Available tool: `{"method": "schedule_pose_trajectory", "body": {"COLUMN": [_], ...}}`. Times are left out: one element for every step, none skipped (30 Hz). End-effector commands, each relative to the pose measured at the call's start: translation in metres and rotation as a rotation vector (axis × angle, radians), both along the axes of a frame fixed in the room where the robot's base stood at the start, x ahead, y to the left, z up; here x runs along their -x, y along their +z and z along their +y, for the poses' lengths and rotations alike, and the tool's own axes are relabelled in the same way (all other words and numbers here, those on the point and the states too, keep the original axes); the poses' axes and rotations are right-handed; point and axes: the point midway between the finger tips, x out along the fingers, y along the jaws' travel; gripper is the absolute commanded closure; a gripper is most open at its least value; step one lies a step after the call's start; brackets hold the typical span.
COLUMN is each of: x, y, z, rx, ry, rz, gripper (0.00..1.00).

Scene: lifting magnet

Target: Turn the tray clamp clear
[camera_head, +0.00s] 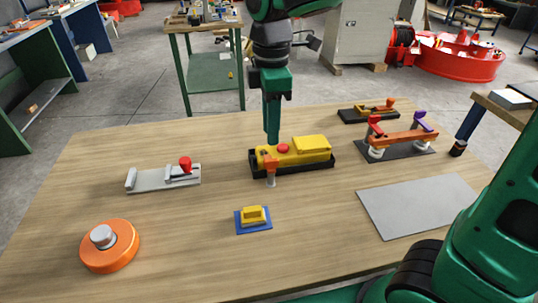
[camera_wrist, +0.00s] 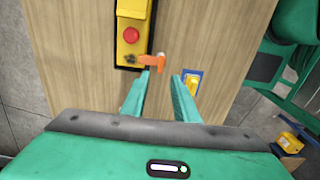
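The yellow lifting magnet (camera_head: 311,145) with a red button lies in a black tray (camera_head: 318,168) at mid-table. The orange tray clamp (camera_head: 270,164) is at the tray's near left end. In the wrist view the clamp (camera_wrist: 150,60) reaches across the end of the yellow body (camera_wrist: 133,14), its raised knob standing on the right. My gripper (camera_head: 271,139) points down close to the clamp. In the wrist view its two fingers (camera_wrist: 162,76) are apart with bare wood between them, the tips just short of the knob. Whether a finger touches the clamp is unclear.
A grey plate with a red-knobbed clamp (camera_head: 150,180) and an orange disc (camera_head: 109,248) are on the left. A yellow block on a blue base (camera_head: 253,217) is in front. A grey sheet (camera_head: 415,206) and an orange-handled fixture (camera_head: 398,139) are on the right.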

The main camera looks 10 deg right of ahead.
Motion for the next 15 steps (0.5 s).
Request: {"method": "schedule_pose_trajectory", "body": {"x": [0.001,0.001,0.001,0.001,0.001,0.001,0.001,0.001,0.001,0.001,0.001,0.001,0.001,0.001,0.001], "y": [-0.010,-0.015,-0.022,-0.028,-0.033,-0.041,-0.046,-0.051,-0.057,-0.062,-0.066,-0.071,-0.075,-0.078,-0.081], "z": [-0.001,-0.001,-0.001,-0.001,-0.001,-0.002,-0.001,-0.001,-0.001,-0.002,-0.002,-0.002,-0.002,-0.002,-0.002], "rx": [0.002,0.003,0.003,0.003,0.002,0.003,0.003,0.003,0.002,0.002,0.002,0.001,0.002,0.002,0.001], "ry": [-0.001,-0.002,-0.003,-0.003,-0.003,-0.003,-0.003,-0.003,-0.003,-0.003,-0.004,-0.004,-0.004,-0.004,-0.005], "rz": [0.004,0.004,0.005,0.005,0.004,0.005,0.004,0.004,0.004,0.004,0.004,0.003,0.003,0.004,0.003], "gripper": [0.73,0.73,0.73,0.73,0.73,0.73,0.73,0.73,0.73,0.73,0.73,0.73,0.73,0.73,0.73]}}
